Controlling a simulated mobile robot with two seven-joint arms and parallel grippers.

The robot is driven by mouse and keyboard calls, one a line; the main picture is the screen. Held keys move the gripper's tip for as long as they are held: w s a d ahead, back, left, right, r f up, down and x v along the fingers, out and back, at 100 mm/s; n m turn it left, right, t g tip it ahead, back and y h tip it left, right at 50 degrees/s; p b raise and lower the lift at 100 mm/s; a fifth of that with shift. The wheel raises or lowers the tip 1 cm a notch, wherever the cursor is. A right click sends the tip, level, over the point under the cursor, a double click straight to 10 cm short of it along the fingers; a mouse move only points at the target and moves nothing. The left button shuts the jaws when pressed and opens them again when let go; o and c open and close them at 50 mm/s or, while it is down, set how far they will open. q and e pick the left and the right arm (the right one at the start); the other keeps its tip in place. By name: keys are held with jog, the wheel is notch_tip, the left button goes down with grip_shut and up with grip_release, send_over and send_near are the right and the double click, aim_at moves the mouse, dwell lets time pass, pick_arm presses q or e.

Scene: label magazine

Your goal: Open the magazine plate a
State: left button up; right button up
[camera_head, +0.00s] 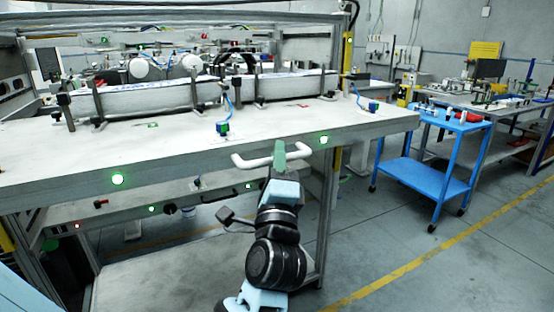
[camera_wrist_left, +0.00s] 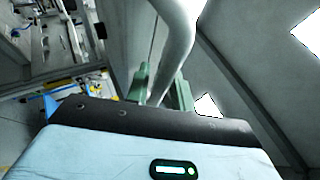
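A white bent handle bar (camera_head: 252,162) stands out at the front edge of the white workbench (camera_head: 200,148), in the middle of the head view. My left gripper (camera_head: 280,156) is at this bar, with a green finger over it. In the left wrist view the bar (camera_wrist_left: 178,40) runs down between the two green fingers of my left gripper (camera_wrist_left: 160,92). Whether both fingers press on the bar is not clear. I cannot make out which part is magazine plate a, or whether the bar belongs to it. My right gripper is not in view.
Two long white magazines (camera_head: 150,99) lie on the bench behind posts and clamps. Small blue-green devices (camera_head: 222,128) stand near its front. Green lights (camera_head: 118,179) sit on the front edge. A blue cart (camera_head: 440,183) is at right, with open floor before it.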

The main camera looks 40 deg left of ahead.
pick_arm(q)
jog(key=b+v, duration=0.4)
jog(key=v, duration=0.3)
jog(key=shift+s+d+f, duration=0.15)
jog(key=shift+s, duration=0.15)
dwell(0.5)
